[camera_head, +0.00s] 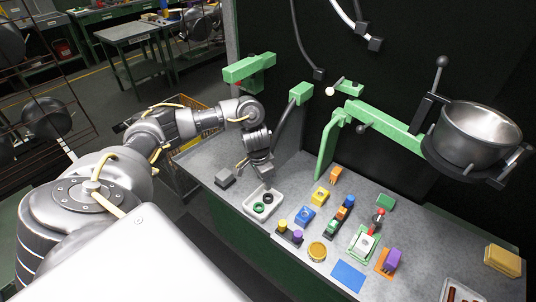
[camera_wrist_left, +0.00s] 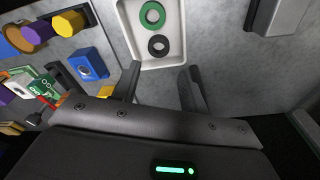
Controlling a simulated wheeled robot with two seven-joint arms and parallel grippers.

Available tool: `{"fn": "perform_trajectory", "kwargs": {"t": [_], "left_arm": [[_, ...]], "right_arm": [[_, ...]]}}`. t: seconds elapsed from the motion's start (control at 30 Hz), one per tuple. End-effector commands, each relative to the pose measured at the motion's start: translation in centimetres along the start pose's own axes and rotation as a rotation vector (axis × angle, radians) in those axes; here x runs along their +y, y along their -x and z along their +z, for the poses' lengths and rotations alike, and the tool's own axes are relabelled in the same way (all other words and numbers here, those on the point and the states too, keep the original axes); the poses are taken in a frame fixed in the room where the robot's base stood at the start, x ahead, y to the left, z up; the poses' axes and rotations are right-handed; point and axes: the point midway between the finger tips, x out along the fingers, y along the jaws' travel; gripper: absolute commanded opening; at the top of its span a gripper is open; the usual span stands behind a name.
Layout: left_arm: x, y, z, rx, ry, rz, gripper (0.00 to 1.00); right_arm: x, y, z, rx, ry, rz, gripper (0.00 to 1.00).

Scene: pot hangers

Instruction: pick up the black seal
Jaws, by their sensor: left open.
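The black seal (camera_wrist_left: 150,46) is a small dark ring lying flat in the white tray (camera_wrist_left: 176,40). A larger green ring (camera_wrist_left: 144,18) lies beside it in the same tray. In the head view the black seal (camera_head: 268,198) and the green ring (camera_head: 259,208) sit in the tray on the grey workbench. My left gripper (camera_head: 263,178) is above the bench close to the tray's far edge. In the left wrist view its two fingers (camera_wrist_left: 160,76) are apart, with nothing between them, and the black seal lies just beyond their tips. My right gripper is out of view.
Blue, yellow, purple and orange blocks (camera_head: 305,216) stand right of the tray. A grey block (camera_head: 225,178) sits left of it. A green arm (camera_head: 385,127) holding a metal pot (camera_head: 480,135) reaches over the bench. Bare bench (camera_head: 225,200) surrounds the tray's left side.

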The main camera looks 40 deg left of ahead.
Motion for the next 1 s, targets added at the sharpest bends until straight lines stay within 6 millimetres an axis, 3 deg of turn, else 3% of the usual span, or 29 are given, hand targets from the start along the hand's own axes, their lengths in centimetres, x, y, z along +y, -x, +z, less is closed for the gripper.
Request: {"fn": "perform_trajectory", "kwargs": {"t": [0.1,0.23,0.57,0.8,1.0], "left_arm": [[0.2,-2.5,0.2,-0.003,0.002,0.005,0.43],[0.2,-4.2,0.1,-0.001,0.0,0.004,0.43],[0.1,-5.4,0.0,-0.001,-0.001,0.002,0.43],[0.2,-8.9,-0.2,-0.002,-0.001,0.002,0.43],[0.1,-10.2,-0.2,0.001,-0.002,0.0,0.43]], "right_arm": [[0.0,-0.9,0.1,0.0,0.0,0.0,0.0],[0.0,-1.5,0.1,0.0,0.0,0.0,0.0],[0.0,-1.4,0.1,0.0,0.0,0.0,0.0],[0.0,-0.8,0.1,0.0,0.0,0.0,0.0],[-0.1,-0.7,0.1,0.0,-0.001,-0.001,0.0]]}}
